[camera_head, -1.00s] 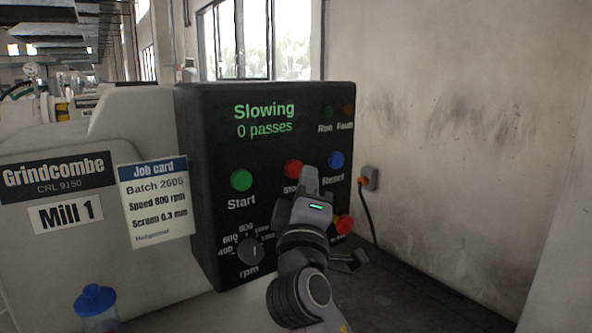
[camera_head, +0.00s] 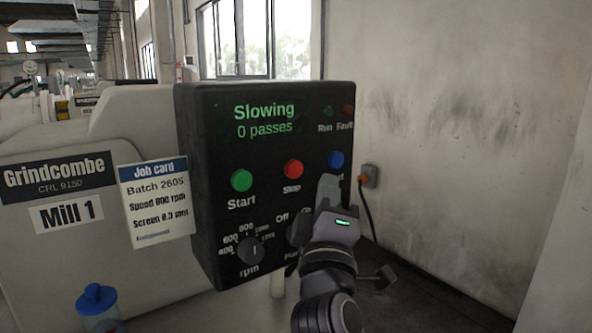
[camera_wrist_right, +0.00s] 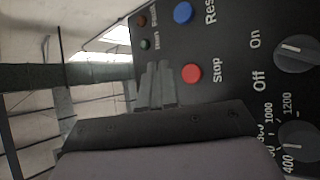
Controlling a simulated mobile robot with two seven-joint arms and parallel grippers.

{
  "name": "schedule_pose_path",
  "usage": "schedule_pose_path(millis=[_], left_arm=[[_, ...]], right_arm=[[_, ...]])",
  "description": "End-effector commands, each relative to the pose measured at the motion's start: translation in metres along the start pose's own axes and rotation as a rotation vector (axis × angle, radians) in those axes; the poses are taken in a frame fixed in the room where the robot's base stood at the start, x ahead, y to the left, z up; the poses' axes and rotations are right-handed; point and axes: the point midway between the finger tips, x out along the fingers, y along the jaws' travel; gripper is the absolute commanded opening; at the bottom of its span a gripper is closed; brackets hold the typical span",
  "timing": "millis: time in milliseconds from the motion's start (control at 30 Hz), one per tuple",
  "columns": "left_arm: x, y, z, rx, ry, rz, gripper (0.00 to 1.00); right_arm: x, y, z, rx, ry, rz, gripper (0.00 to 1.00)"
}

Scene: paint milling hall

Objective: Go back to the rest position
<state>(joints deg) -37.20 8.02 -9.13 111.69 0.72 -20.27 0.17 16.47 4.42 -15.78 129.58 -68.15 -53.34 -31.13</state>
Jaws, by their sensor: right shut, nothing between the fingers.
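My right gripper (camera_head: 328,192) is shut and empty in front of the lower right of the black control panel (camera_head: 215,130). In the head view it covers part of the Reset label and the knob area below. The red Stop button (camera_head: 293,169) is in full view, left of the gripper. In the right wrist view the closed fingers (camera_wrist_right: 157,85) show beside the Stop button (camera_wrist_right: 191,73), apart from it in the picture. The panel display (camera_head: 264,121) reads "Slowing, 0 passes". My left gripper is not in view.
The green Start button (camera_head: 241,180), blue Reset button (camera_head: 336,159) and rpm knob (camera_head: 250,251) are on the panel. A blue-lidded jar (camera_head: 97,304) stands at the lower left. A socket with a cable (camera_head: 369,177) is on the right wall.

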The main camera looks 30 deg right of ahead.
Motion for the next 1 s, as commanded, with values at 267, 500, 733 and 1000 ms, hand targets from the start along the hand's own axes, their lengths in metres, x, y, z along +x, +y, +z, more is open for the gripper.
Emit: schedule_pose_path(millis=[267,500,733,1000], left_arm=[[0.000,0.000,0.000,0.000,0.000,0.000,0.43],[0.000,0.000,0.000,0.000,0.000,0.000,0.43],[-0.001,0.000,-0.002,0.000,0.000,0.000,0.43],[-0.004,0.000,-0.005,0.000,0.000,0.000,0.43]], right_arm=[[0.000,0.000,0.000,0.000,0.000,0.000,0.00],[-0.001,-0.004,0.000,0.002,0.005,-0.010,0.00],[-0.029,-0.095,-0.002,0.088,0.111,-0.266,0.00],[-0.149,-0.246,0.030,0.398,0.138,-0.808,0.00]])
